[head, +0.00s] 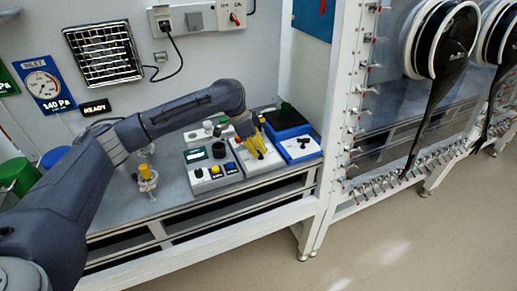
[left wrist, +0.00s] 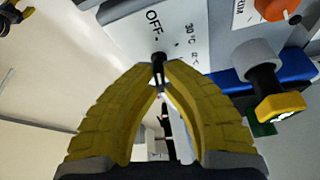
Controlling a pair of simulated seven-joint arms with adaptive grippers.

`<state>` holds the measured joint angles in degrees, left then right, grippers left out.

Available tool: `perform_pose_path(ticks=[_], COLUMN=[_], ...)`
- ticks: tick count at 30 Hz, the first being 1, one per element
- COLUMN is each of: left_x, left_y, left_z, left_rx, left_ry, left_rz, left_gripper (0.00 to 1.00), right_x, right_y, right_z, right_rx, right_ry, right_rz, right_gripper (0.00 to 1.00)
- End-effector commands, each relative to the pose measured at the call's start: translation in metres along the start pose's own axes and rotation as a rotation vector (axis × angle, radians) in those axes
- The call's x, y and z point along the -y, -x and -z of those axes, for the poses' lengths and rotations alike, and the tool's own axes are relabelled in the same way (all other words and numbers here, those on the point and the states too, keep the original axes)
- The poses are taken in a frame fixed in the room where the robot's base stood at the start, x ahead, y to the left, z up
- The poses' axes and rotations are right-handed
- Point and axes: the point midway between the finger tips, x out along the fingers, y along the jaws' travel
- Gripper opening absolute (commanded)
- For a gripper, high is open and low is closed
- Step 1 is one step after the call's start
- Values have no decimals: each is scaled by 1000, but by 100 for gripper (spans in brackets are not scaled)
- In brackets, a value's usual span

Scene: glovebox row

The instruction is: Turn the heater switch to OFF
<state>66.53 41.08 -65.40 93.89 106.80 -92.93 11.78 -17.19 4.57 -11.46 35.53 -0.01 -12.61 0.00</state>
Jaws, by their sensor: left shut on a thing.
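The heater switch (left wrist: 158,57) is a small black knob on a white panel (left wrist: 205,20) in the left wrist view. The panel carries the printed words OFF and 30 °C near the knob. My left gripper (left wrist: 160,72) has yellow fingers closed around the knob, which hide part of it. In the head view my left gripper (head: 256,148) reaches down onto the white box (head: 262,167) on the bench, and the switch is hidden behind the fingers. Exactly which mark the knob points at is hard to tell. My right gripper is not in view.
A grey box with buttons (head: 213,175) stands left of the white box, and a blue-and-white box (head: 299,147) stands right of it. In the left wrist view a yellow-handled valve (left wrist: 280,106) and an orange knob (left wrist: 274,8) sit close by. A yellow-topped fitting (head: 146,175) stands farther left.

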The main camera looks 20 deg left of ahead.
Motion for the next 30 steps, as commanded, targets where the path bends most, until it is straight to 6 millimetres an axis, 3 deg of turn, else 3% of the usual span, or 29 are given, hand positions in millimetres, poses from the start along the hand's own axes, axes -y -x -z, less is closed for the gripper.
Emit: perform_pose_path(ticks=[10,11,17,25,30], left_x=[-1,-1,-1,0,1], left_y=[-1,-1,0,1,15], left_z=[0,0,0,0,0], left_rx=[0,0,0,0,0], left_ry=[2,2,1,1,0], left_rz=[-2,-2,-1,1,3], left_gripper=[0,10,33,33,33], right_x=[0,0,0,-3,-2], right_y=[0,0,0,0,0], right_z=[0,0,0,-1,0], right_rx=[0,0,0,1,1], right_ry=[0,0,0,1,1], right_rz=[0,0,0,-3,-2], right_gripper=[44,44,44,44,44])
